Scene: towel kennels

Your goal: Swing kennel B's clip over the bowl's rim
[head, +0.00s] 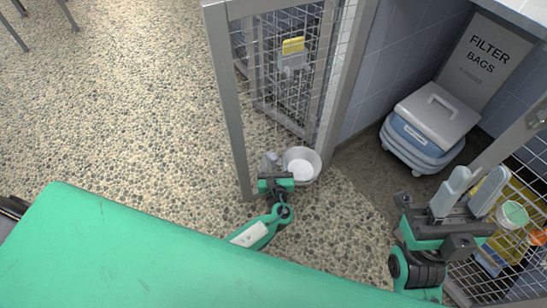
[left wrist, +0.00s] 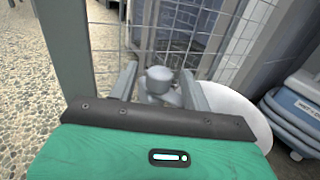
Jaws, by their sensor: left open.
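The white bowl (head: 302,166) sits low at the foot of a kennel's open-mesh front; in the left wrist view its pale side (left wrist: 243,108) shows to the right of my fingers. A grey round-topped knob, apparently the clip (left wrist: 159,79), stands between my left gripper's fingers, with room on both sides. My left gripper (head: 272,167) is open, beside the bowl's left side. Whether the clip lies over the rim is hidden. My right gripper (head: 468,196) is open and empty at the right, away from the bowl. No letter B is readable.
The kennel's grey post (head: 229,105) stands just left of my left gripper, with the mesh door (head: 285,85) behind. A blue-and-white lidded bin (head: 425,125) is at the right. A green surface (head: 150,250) fills the front. Pebbled floor lies open at left.

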